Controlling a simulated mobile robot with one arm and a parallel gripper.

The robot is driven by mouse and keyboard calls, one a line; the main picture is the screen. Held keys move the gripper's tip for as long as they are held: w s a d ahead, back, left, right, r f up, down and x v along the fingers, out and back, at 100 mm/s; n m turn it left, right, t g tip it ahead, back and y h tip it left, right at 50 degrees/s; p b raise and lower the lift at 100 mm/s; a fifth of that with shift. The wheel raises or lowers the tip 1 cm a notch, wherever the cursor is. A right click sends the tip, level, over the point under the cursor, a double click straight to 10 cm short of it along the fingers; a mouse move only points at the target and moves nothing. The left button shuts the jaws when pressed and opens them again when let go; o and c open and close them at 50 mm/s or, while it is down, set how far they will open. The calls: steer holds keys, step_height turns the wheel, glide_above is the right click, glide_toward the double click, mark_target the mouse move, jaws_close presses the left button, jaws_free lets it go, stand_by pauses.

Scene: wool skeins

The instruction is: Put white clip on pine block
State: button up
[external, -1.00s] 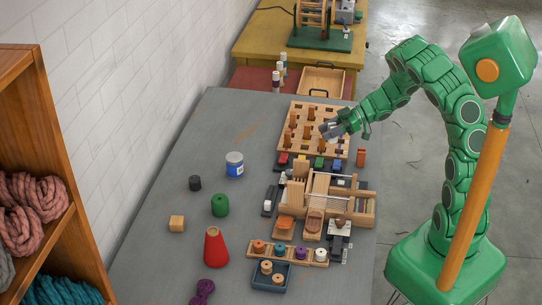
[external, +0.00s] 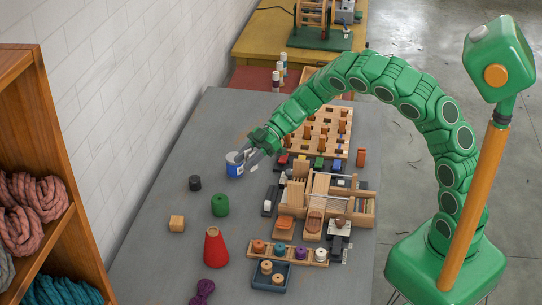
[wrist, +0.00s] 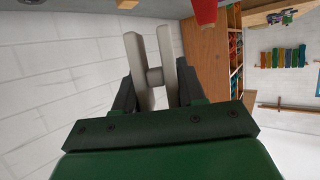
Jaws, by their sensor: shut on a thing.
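My gripper (external: 248,158) is beside the blue can, above the grey table. It is shut on a small pale piece, which I take to be the white clip (external: 254,168); it shows as a little light spot at the fingertips. In the wrist view the two pale fingers of my gripper (wrist: 153,62) stand close together with a small greyish piece (wrist: 154,76) between them; its shape is hard to make out. The pine block (external: 177,223), a small light wooden cube, sits on the table at the left, in front of and left of my gripper. Its top looks bare.
The blue can (external: 233,167) stands right by my gripper. A black spool (external: 195,183), green spool (external: 220,205) and red cone (external: 215,247) stand near the pine block. A pegboard (external: 320,128) and wooden loom fixtures (external: 325,200) fill the right side. The table's left strip is clear.

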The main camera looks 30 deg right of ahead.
steer(key=s+a+r+n+g, duration=0.15)
steer(key=s+a, duration=0.25)
steer(key=a, duration=0.4)
steer(key=s+a+n+g, duration=0.1)
steer(key=s+a+g, duration=0.15)
steer(key=a, duration=0.65)
glide_above(173, 223)
steer(key=shift+n+t+h, duration=0.25)
steer(key=shift+t+h, duration=0.05)
steer(key=shift+s+d+f, duration=0.1)
steer(key=shift+d+f, duration=0.05)
steer(key=shift+f, duration=2.1)
steer(key=shift+s+d+f, duration=0.1)
steer(key=shift+d+f, duration=0.05)
steer(key=shift+f, duration=2.1)
steer(key=shift+w+f, duration=0.1)
steer(key=shift+w+a+f, duration=0.15)
steer(key=shift+a+f, duration=0.1)
steer(key=shift+f, duration=1.45)
steer(key=shift+f, duration=0.2)
steer(key=o, duration=1)
